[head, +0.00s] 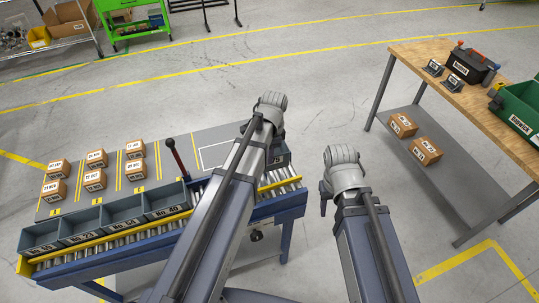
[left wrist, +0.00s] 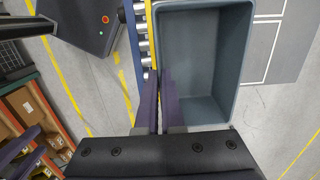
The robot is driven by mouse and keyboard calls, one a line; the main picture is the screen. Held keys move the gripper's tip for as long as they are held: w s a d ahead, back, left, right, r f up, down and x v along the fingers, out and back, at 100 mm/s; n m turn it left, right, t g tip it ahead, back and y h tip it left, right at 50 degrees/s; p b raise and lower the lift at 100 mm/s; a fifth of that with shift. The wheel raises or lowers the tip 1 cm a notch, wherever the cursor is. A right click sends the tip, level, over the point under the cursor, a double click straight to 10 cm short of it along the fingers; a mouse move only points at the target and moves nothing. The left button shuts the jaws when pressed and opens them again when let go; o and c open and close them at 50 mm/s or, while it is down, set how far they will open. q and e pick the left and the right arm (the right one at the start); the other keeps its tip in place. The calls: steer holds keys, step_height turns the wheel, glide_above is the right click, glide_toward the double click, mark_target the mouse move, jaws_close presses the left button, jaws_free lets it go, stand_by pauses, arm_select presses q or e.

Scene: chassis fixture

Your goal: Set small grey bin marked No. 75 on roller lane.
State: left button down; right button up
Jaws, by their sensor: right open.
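A small grey bin (left wrist: 204,60), open and empty, fills the middle of the left wrist view. Its rim also shows behind my arm in the head view (head: 284,159). Its number is hidden. My left gripper (left wrist: 162,78) has its fingers close together on the bin's near left wall; in the head view my arm hides it. The roller lane (head: 110,249), silver rollers with yellow rails, runs along the table's near side. Its rollers also show just left of the bin in the left wrist view (left wrist: 142,42). My right gripper (head: 324,197) is mostly hidden by its own arm.
Several grey bins (head: 88,211) with number labels stand in a row behind the lane. Small labelled cartons (head: 94,181) sit on the grey table top behind them. A dark post with a red part (head: 174,154) rises near the lane. A wooden bench (head: 440,72) stands at right.

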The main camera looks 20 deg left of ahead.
mark_target(269, 171)
arm_select(q)
steer(key=shift+s+f+b, duration=0.1)
steer(key=shift+f+b, duration=2.75)
steer(key=shift+f, duration=0.2)
steer(key=shift+f+b, duration=1.4)
steer(key=c, duration=1)
jaws_free()
steer(key=shift+r, duration=0.15)
